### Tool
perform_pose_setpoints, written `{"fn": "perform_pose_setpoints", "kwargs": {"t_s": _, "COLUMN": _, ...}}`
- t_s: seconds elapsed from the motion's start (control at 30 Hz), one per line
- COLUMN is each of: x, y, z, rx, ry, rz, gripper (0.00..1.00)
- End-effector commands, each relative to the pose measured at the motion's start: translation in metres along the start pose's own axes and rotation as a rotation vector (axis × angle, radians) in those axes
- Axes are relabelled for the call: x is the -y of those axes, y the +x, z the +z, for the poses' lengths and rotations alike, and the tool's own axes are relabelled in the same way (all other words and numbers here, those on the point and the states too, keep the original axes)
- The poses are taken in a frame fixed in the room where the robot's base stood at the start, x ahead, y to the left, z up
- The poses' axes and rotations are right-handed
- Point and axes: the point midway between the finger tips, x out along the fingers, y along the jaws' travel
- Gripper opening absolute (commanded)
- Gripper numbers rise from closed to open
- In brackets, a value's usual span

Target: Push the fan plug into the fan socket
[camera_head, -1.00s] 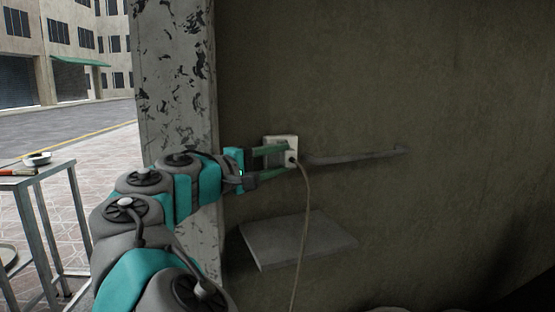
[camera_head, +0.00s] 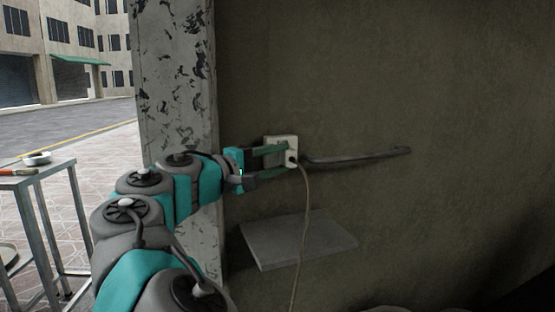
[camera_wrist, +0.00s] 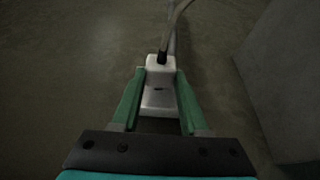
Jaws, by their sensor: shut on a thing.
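The fan plug (camera_wrist: 160,68) is a small white block with a dark cable end, held between the two green fingertips of my gripper (camera_head: 284,160). My gripper is shut on it; the fingers (camera_wrist: 155,80) flank it on both sides in the wrist view. The fan socket (camera_head: 283,142) is a white plate on the wall; it also shows in the wrist view (camera_wrist: 160,103). The plug is right up at the socket plate, overlapping it in both views. The contact face is hidden, so I cannot tell how deep the plug sits. A thin cable (camera_head: 305,210) hangs from the plug.
A grey slab (camera_head: 298,240) juts from the wall below the socket. A long dark grey strip (camera_head: 365,158) runs along the wall to the right. A speckled pillar (camera_head: 175,80) stands left. A metal table (camera_head: 40,172) with a brush and bowl is at far left.

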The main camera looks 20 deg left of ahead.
Motion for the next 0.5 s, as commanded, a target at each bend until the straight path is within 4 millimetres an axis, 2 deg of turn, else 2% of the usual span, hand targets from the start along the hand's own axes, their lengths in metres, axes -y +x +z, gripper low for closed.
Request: {"fn": "perform_pose_setpoints", "kwargs": {"t_s": 0.5, "x": -0.0014, "y": 0.0021, "z": -0.0072, "rx": -0.002, "ry": 0.000, "rz": 0.001, "gripper": 0.00}}
